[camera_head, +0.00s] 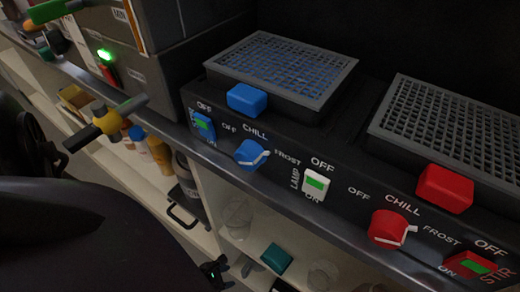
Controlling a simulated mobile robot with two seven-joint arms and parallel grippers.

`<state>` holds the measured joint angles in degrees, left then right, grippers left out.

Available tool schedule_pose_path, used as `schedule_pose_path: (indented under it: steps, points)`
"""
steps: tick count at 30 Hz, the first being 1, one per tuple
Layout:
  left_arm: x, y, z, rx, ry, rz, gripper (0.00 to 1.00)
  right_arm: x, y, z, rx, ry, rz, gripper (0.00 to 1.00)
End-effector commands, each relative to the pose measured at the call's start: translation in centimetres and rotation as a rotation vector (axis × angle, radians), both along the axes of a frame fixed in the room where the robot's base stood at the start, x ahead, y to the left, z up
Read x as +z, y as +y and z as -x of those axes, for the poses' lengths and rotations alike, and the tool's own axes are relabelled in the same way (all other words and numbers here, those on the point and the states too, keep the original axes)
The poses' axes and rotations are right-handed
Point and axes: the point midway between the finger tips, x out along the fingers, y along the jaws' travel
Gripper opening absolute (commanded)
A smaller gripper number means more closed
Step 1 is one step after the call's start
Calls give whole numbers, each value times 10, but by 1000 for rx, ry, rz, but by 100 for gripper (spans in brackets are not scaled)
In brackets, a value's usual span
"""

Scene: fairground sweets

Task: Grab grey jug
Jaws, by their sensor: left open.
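A dark grey vessel (189,182) stands on the shelf below the counter, left of the middle, and looks like the grey jug. A black loop, probably its handle, shows at its lower left. My left gripper (214,269) shows small and dark at the bottom of the view, lower than the vessel and a little to its right. It is open, and I see nothing between its fingers. It is apart from the vessel in the picture. My right gripper is not in view.
A black machine with blue and red knobs (389,229) and two grey grates (284,68) fills the counter. The counter's metal edge (225,165) overhangs the shelves. Clear glassware (238,216) and a teal block (276,258) sit below.

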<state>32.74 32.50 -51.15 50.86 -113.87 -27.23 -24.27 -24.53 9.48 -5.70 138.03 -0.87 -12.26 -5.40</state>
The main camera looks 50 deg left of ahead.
Motion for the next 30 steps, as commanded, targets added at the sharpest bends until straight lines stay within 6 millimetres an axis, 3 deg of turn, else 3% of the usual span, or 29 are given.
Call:
schedule_pose_path:
  steps: [3,11,21,30]
  points:
    - [-17,-5,-6,1,10,0,47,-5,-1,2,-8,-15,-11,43]
    - [-26,-8,-21,4,5,0,47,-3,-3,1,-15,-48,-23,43]
    - [-55,-20,-47,4,10,0,47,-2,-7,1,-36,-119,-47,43]
    - [-57,-22,-56,4,4,1,47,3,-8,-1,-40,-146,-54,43]
